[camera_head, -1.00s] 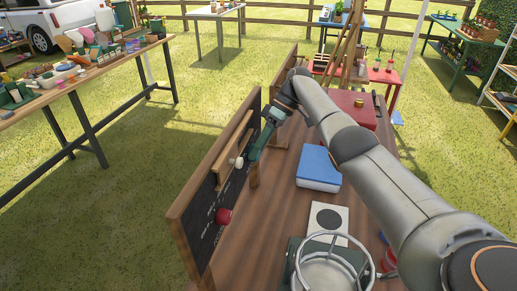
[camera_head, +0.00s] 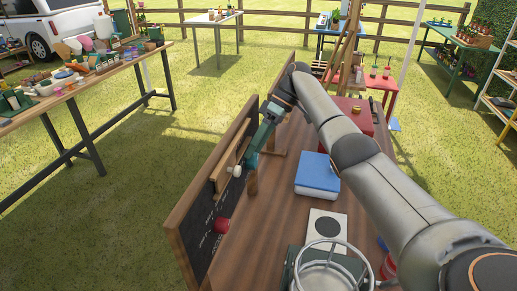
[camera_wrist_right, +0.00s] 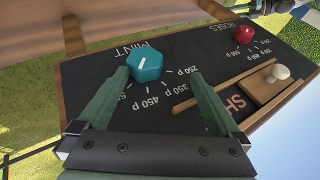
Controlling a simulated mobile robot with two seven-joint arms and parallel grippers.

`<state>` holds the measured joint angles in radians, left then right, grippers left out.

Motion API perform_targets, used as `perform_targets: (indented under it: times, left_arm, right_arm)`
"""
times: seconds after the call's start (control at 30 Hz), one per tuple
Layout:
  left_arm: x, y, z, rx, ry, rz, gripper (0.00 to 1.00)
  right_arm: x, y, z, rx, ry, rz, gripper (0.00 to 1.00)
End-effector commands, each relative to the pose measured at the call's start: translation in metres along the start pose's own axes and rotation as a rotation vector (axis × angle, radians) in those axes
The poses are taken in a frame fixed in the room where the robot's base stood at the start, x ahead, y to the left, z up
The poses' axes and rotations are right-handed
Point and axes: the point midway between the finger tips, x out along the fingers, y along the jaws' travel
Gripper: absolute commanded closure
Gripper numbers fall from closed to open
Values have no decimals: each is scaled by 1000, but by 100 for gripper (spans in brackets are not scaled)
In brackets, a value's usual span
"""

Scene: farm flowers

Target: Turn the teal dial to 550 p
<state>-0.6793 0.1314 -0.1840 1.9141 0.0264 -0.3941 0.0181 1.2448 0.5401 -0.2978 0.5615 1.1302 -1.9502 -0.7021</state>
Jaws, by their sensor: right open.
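The teal dial (camera_wrist_right: 145,66) is on a black, wood-framed board (camera_head: 215,195), under the word MINT. In the right wrist view it has a white pointer mark and printed values around it; 250 p, 350 p and 450 p are readable. The left finger in that view is close beside the dial, and the right one is well apart; I cannot tell whether either touches. In the head view my right gripper (camera_head: 252,160) is at the board and hides the dial.
A red dial (camera_head: 221,225) and a white knob (camera_head: 234,171) on a wooden slider are also on the board. On the wooden table (camera_head: 265,225) are a blue-and-white box (camera_head: 318,175), a white card with a black disc (camera_head: 326,227), and a metal ring stand (camera_head: 333,244).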

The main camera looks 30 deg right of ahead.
Motion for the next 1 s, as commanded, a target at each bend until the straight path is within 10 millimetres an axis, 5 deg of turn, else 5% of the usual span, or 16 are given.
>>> perform_targets:
  times: [0.6, 1.0]
  left_arm:
    - [-16, 1, -17, 0, 0, 0, 50]
    - [-11, 1, -12, 0, 1, 0, 50]
  right_arm:
    - [-28, -68, 6, -1, -12, -6, 10]
    - [-26, -118, 22, -2, -8, -5, 10]
